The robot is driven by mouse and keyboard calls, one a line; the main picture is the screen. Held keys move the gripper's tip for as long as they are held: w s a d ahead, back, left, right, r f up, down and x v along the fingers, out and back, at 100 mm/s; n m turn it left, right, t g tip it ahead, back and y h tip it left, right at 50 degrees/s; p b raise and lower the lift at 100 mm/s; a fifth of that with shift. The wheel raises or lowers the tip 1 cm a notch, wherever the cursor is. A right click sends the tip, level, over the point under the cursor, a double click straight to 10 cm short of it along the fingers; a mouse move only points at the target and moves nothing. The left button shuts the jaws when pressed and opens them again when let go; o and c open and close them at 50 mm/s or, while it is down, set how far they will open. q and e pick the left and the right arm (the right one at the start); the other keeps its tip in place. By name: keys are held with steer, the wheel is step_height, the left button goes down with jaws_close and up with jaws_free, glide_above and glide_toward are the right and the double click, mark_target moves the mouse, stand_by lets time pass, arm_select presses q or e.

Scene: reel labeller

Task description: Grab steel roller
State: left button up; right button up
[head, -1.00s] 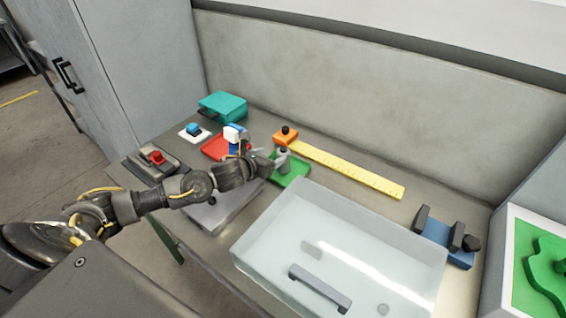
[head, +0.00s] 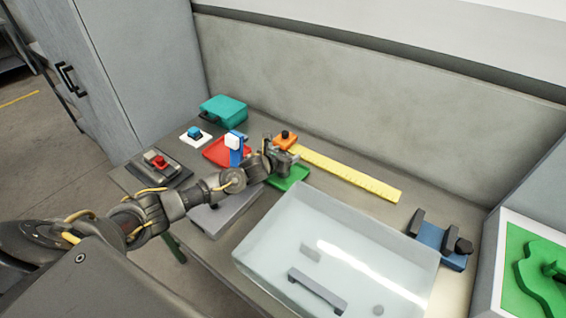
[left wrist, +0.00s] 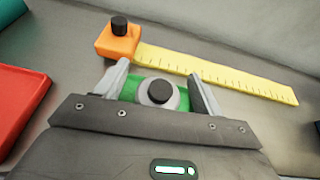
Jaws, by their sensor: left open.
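The steel roller (left wrist: 150,101), a grey cylinder with a black knob on top, stands upright on the green tray (head: 291,178) in the left wrist view. My left gripper (left wrist: 158,76) is open, with one finger on each side of the roller. I cannot tell whether the fingers touch it. In the head view my left gripper (head: 283,154) is over the green tray and mostly hides the roller. My right gripper is not in view.
A yellow ruler (head: 345,175) with an orange block (head: 284,141) lies just behind. A red tray (head: 215,152) and a blue-and-white tool (head: 235,146) are to the left. A large clear cover (head: 335,255) fills the front right. A teal case (head: 223,110) stands at the back left.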

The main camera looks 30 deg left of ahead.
arm_select(q)
steer(key=shift+w+f, duration=0.1)
steer(key=shift+w, duration=0.15)
steer(key=c, duration=1.2)
steer(key=shift+c, duration=0.6)
